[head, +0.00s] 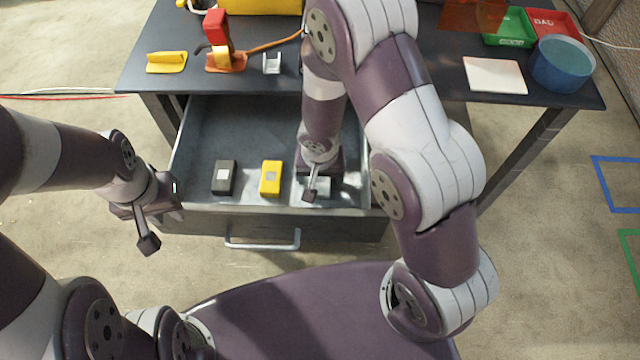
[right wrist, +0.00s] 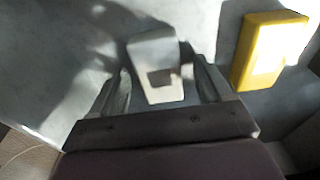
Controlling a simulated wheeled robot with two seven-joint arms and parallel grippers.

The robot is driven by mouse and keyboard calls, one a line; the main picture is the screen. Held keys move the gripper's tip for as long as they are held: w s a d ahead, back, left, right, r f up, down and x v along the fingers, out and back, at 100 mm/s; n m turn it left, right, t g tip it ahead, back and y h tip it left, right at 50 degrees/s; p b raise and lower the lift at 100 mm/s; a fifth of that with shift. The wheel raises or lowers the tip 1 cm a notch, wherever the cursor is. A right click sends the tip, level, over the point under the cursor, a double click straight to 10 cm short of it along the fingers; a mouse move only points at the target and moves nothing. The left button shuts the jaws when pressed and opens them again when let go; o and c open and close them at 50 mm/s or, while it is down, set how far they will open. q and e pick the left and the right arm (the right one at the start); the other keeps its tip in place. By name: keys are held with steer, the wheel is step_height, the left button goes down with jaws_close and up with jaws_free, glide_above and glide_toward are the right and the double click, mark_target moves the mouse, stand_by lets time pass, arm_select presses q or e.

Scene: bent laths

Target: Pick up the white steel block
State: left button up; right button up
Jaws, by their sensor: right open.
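The white steel block (right wrist: 152,55) lies on the floor of the open drawer (head: 225,125). In the right wrist view it has a dark square mark and sits between the two fingers of my right gripper (head: 318,180). The fingers are open on either side of it; I cannot tell whether either touches it. In the head view my right gripper is down in the drawer's right part and mostly hides the block. My left gripper (head: 172,205) hangs outside the drawer's left front corner; its finger opening is unclear.
A yellow block (head: 271,177) lies left of my right gripper, with a black block (head: 224,177) further left, both in the drawer. The drawer walls surround them. The dark table (head: 400,75) above holds an orange-red tool (head: 218,40), a yellow piece (head: 167,62) and a blue bowl (head: 561,64).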

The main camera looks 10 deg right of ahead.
steer(key=shift+f, duration=0.25)
stand_by(0.5)
steer(key=c, duration=1.2)
